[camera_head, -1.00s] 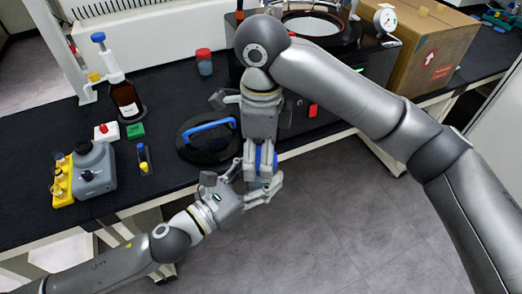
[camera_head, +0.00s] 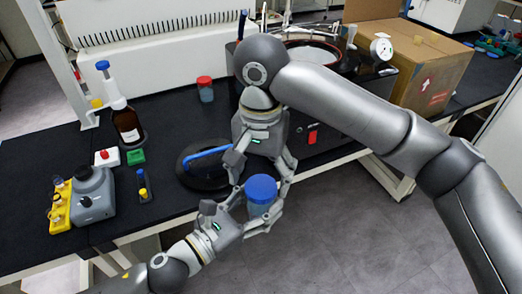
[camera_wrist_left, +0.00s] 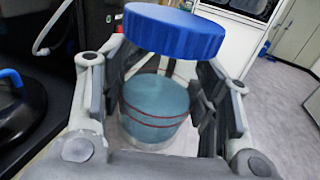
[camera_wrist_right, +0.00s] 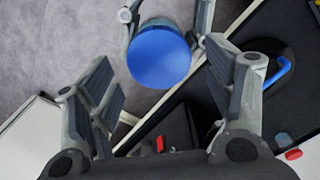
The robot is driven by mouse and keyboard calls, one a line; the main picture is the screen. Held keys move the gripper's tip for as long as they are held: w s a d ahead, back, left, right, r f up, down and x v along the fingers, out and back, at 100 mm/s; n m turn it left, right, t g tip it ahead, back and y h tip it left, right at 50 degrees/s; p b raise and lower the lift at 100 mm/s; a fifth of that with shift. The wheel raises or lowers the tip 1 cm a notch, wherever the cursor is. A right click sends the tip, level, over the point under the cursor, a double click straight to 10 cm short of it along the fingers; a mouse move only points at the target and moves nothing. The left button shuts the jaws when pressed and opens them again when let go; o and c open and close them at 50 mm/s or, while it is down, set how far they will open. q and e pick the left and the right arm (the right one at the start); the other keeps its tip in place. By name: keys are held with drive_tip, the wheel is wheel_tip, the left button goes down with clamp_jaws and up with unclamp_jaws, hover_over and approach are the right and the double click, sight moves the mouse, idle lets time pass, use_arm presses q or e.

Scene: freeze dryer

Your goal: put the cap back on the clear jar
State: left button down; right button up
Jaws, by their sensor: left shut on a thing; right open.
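The clear jar (camera_head: 260,210) holds bluish contents and is held off the bench, in front of its edge. My left gripper (camera_head: 254,214) is shut around its body; the left wrist view shows the jar (camera_wrist_left: 155,105) between the fingers. The blue cap (camera_head: 261,188) sits on the jar's mouth; it also shows in the left wrist view (camera_wrist_left: 174,30). Whether it is screwed tight cannot be told. My right gripper (camera_head: 260,176) is open above the cap. In the right wrist view the cap (camera_wrist_right: 158,57) lies beyond the open fingers, apart from them.
A black round lid with a blue handle (camera_head: 208,165) lies on the bench behind the grippers. A red-capped jar (camera_head: 205,90), a brown bottle (camera_head: 127,125) and a grey device (camera_head: 93,195) stand farther left. Open floor lies below right.

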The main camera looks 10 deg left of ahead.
drive_tip(key=n, duration=0.5)
drive_tip(key=shift+r+n, duration=0.3)
drive_tip(key=shift+r, duration=0.1)
drive_tip(key=n, duration=0.5)
drive_tip(key=shift+r, duration=0.35)
drive_tip(key=n, duration=0.5)
drive_tip(key=shift+r+n, duration=0.3)
drive_tip(key=shift+r, duration=0.05)
drive_tip(key=n, duration=0.4)
drive_tip(key=r+n, duration=0.1)
drive_tip(key=n, duration=0.1)
drive_tip(key=shift+n, duration=0.4)
drive_tip(key=n, duration=0.5)
drive_tip(key=shift+r, duration=0.3)
drive_tip(key=n, duration=0.5)
drive_tip(key=shift+r+n, duration=0.3)
drive_tip(key=shift+r, duration=0.05)
drive_tip(key=n, duration=0.5)
drive_tip(key=shift+r, duration=0.35)
drive_tip(key=n, duration=0.6)
drive_tip(key=shift+s+r, duration=0.1)
drive_tip(key=shift+r, duration=0.25)
